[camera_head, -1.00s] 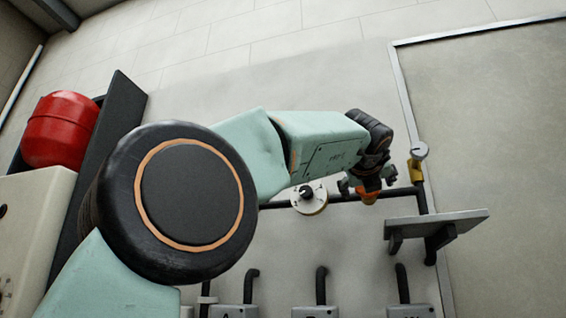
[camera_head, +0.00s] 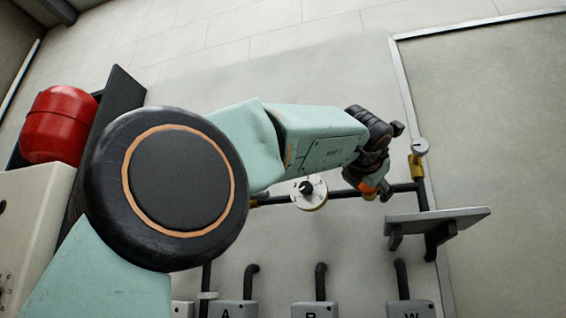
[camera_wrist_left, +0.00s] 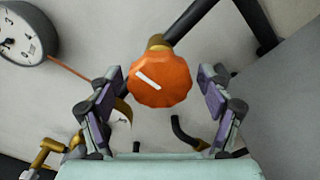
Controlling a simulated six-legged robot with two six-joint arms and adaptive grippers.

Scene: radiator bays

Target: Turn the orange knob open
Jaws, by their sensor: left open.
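The orange knob (camera_wrist_left: 160,79) is in the upper middle of the left wrist view, faceted, with a white line slanting from upper left to lower right. It sits on a brass fitting on a dark pipe. My left gripper (camera_wrist_left: 160,93) is open, with one finger on each side of the knob and visible gaps to both. In the head view, my left gripper (camera_head: 379,189) is at the wall pipe, and a small orange patch (camera_head: 367,187) shows beside it, partly hidden by my wrist. My right gripper is not in view.
A white round dial (camera_head: 309,191) is left of the gripper, a brass-based gauge (camera_head: 420,147) to its right. A grey shelf (camera_head: 437,217) juts out below right. Grey lettered boxes (camera_head: 315,309) with bent pipes line the bottom. A red tank (camera_head: 58,125) is far left.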

